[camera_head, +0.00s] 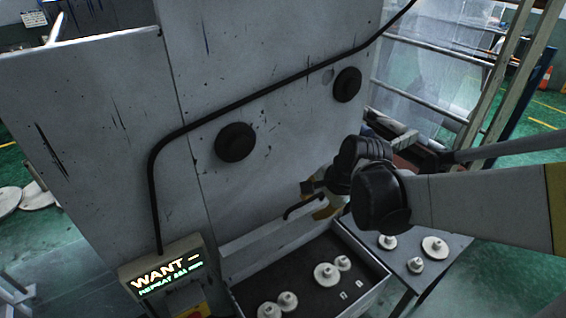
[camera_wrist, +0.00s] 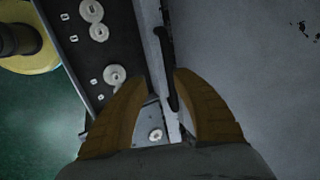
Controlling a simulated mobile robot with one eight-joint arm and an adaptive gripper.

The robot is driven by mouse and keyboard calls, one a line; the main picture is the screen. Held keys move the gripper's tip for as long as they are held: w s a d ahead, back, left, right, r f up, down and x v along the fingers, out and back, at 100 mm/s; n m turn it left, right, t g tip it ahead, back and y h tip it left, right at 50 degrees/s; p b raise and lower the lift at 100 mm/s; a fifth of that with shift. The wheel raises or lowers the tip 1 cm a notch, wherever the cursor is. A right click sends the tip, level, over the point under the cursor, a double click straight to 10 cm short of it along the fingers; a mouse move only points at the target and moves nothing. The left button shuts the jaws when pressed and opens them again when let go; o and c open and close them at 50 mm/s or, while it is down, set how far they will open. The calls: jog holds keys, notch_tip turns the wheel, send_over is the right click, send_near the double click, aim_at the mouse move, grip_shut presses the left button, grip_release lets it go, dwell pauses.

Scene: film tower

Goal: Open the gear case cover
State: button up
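The gear case (camera_head: 368,290) is an open grey box with a dark inside, at the bottom middle of the head view. Several pale gears lie in it. Its cover (camera_head: 262,238) appears as a light grey panel standing up along the case's back side, close to the big grey wall. A black bar handle (camera_head: 303,206) is on the cover. My gripper (camera_head: 322,204) is at the handle's right end. In the wrist view the tan fingers (camera_wrist: 162,78) are apart, with the black handle (camera_wrist: 166,62) between them, nearer the right finger. I cannot tell whether they touch.
The tall grey wall (camera_head: 270,110) with black knobs and a cable stands close behind. A lit control box (camera_head: 165,270) is left of the case. A side table (camera_head: 455,242) with several gears is at the right. A railing (camera_head: 425,90) stands behind.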

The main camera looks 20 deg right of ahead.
jog(key=shift+s, duration=0.15)
jog(key=shift+r, duration=0.1)
jog(key=p+v, duration=1)
jog(key=v, duration=0.2)
jog(key=shift+r+p, duration=0.15)
jog(key=shift+p, duration=0.25)
dwell(0.3)
jog(key=shift+d, duration=0.1)
jog(key=v, duration=1.2)
dwell(0.4)
